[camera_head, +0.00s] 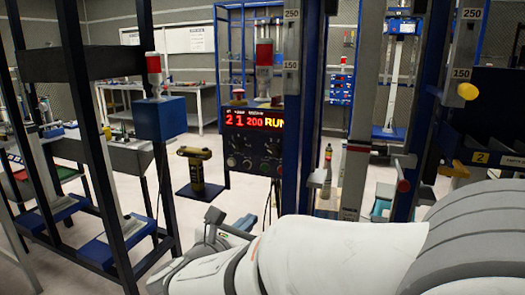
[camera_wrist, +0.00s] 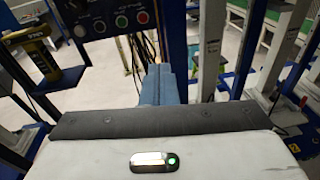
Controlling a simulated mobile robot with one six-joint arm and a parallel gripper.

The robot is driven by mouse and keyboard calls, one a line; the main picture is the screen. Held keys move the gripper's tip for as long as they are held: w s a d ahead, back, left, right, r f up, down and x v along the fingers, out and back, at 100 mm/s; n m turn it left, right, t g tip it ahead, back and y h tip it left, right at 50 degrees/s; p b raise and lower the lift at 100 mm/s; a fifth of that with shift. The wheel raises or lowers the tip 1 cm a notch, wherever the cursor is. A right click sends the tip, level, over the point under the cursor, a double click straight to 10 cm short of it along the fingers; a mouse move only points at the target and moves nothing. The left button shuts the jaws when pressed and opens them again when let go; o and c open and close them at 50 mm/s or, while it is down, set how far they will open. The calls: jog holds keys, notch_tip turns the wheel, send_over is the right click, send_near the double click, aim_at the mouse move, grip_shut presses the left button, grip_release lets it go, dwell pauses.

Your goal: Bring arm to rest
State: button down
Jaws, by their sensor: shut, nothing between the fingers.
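My arm (camera_head: 330,255) is white with grey ribbing and stretches across the lower right of the head view, its far end low in the middle. My gripper (camera_wrist: 158,72) shows in the wrist view as two blue-grey fingers pressed together, pointing away from the camera. It is shut and empty. The fingers are hard to make out in the head view. A control panel (camera_head: 253,143) with red and yellow lit digits stands beyond the arm; its knobs and buttons (camera_wrist: 122,22) show at the top of the wrist view.
A yellow and black tool (camera_head: 194,170) stands on a dark stand left of the panel. Dark frame posts (camera_head: 88,130) rise at the left, and blue and grey columns (camera_head: 292,110) stand close at the right. Pale open floor (camera_head: 255,196) shows between them.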

jog(key=s+d+m+g+h+p, duration=0.1)
jog(key=s+d+m+g+p, duration=0.25)
jog(key=d+m+g, duration=0.35)
jog(key=s+d+m+g+p, duration=0.25)
jog(key=d+m+p, duration=0.2)
jog(key=d, duration=0.55)
jog(key=s+r+m+g+y+p, duration=0.1)
jog(key=s+m+y+p, duration=0.3)
jog(key=m, duration=0.5)
jog(key=s+d+r+m+g+y+p, duration=0.1)
jog(key=s+r+m+y+p, duration=0.3)
jog(key=m, duration=0.5)
jog(key=shift+s+d+r+g+p, duration=0.15)
jog(key=shift+s+d+g+p, duration=0.1)
jog(key=shift+s+g+p, duration=0.55)
jog(key=shift+s+m+t, duration=0.1)
jog(key=shift+m+t, duration=0.15)
